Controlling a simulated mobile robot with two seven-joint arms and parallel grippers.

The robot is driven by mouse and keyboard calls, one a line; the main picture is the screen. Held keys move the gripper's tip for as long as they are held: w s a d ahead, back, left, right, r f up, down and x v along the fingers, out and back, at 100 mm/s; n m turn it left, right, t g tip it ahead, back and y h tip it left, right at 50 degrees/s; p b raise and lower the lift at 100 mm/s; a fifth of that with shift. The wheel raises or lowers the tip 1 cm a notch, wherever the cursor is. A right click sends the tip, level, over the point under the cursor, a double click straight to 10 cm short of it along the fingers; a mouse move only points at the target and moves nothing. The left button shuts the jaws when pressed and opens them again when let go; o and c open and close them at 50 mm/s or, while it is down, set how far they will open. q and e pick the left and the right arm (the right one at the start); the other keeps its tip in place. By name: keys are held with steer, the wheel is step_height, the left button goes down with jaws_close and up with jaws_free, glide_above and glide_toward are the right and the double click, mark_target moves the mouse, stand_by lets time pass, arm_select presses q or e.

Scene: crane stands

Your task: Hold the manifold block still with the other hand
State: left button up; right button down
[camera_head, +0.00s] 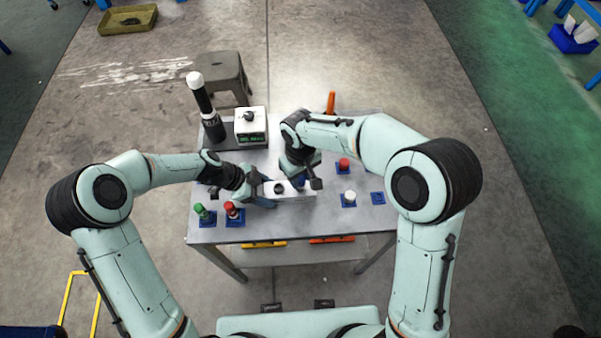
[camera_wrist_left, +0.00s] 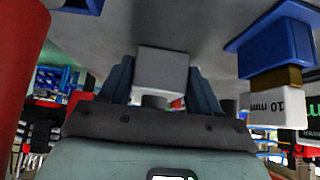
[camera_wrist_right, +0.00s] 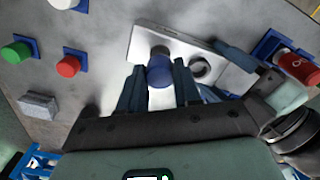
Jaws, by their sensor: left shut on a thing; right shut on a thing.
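The manifold block (camera_head: 305,199) is a pale metal block near the table's middle, with a dark round port on top. My left gripper (camera_head: 268,192) is shut on its left end; in the left wrist view the block's end (camera_wrist_left: 162,68) sits between both fingers. My right gripper (camera_wrist_right: 160,88) is above the block and shut on a blue plug (camera_wrist_right: 160,71). The plug is at the block's top face (camera_wrist_right: 150,42), beside an open round port (camera_wrist_right: 201,68). I cannot tell how deep the plug sits, as the fingers partly hide it.
Green (camera_head: 200,210), red (camera_head: 231,208), white (camera_head: 349,197) and another red plug (camera_head: 344,163) stand on blue pads. One blue pad (camera_head: 378,198) is empty. A scale (camera_head: 251,127) and a tall black, white-topped cylinder (camera_head: 205,105) stand at the back left.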

steer(key=shift+f, duration=0.85)
stand_by(0.4)
steer(key=m, duration=0.5)
steer(key=shift+m, duration=1.1)
steer(key=m, duration=0.3)
